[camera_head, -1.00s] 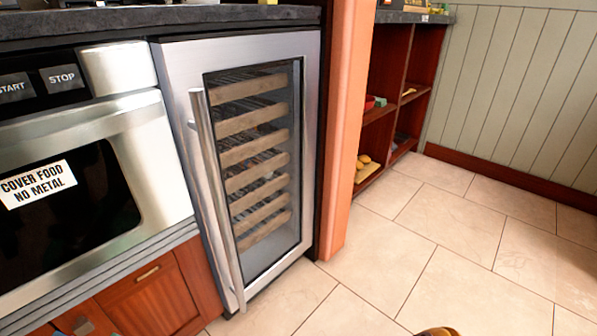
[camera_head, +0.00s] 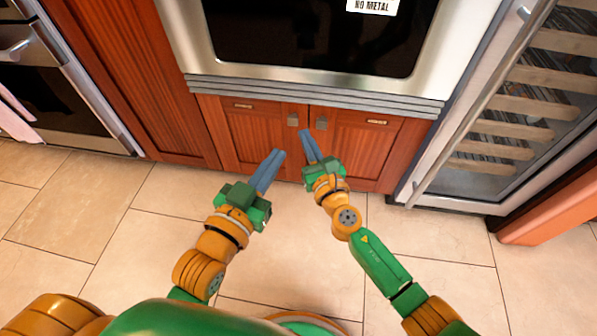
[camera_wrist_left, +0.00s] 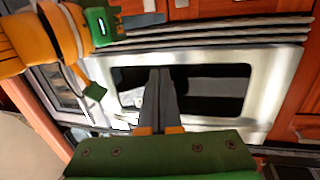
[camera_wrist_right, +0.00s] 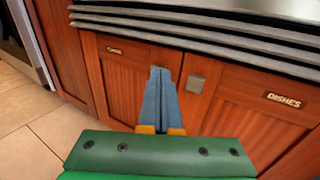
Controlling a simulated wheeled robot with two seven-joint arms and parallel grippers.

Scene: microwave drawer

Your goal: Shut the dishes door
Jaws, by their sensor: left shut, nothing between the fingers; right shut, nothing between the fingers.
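The dishes door (camera_head: 350,150) is the right one of two red wooden doors under the microwave, and its "DISHES" label shows in the right wrist view (camera_wrist_right: 283,100). It looks about flush with the left door (camera_head: 250,140); a small gap would be hard to tell. Its square grey knob (camera_head: 321,123) is near the middle seam. My right gripper (camera_head: 304,133) is shut and empty, its tips by the seam just below the knobs; contact is unclear. My left gripper (camera_head: 278,153) is shut and empty, in front of the left door, to the left of the right gripper.
The microwave (camera_head: 320,40) is above the doors, over a grey slatted strip (camera_head: 310,97). A glass-fronted fridge (camera_head: 500,110) with a long handle stands at the right. An oven (camera_head: 60,80) is at the far left. Tiled floor (camera_head: 100,200) is clear.

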